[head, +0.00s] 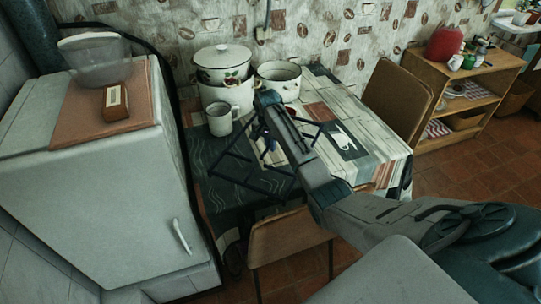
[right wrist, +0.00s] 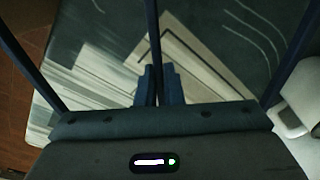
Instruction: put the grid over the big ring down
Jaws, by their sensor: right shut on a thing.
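The grid is a dark open frame of thin bars (right wrist: 154,35). In the head view it hangs tilted above the near left part of the table. My right gripper (head: 268,138) reaches in from the lower right and is shut on the grid. In the right wrist view the fingers (right wrist: 159,86) close on its middle bar, and more bars spread to both sides. Whether the grid touches the cloth is hard to tell. No big ring shows in either view. My left gripper is not in view.
The table (head: 375,142) has a patterned cloth. A white mug (head: 220,121), a lidded enamel pot (head: 222,75) and an open pot (head: 280,82) stand close behind the grid. Chairs stand at the near side (head: 288,238) and right (head: 398,98). A white fridge (head: 110,205) is at left.

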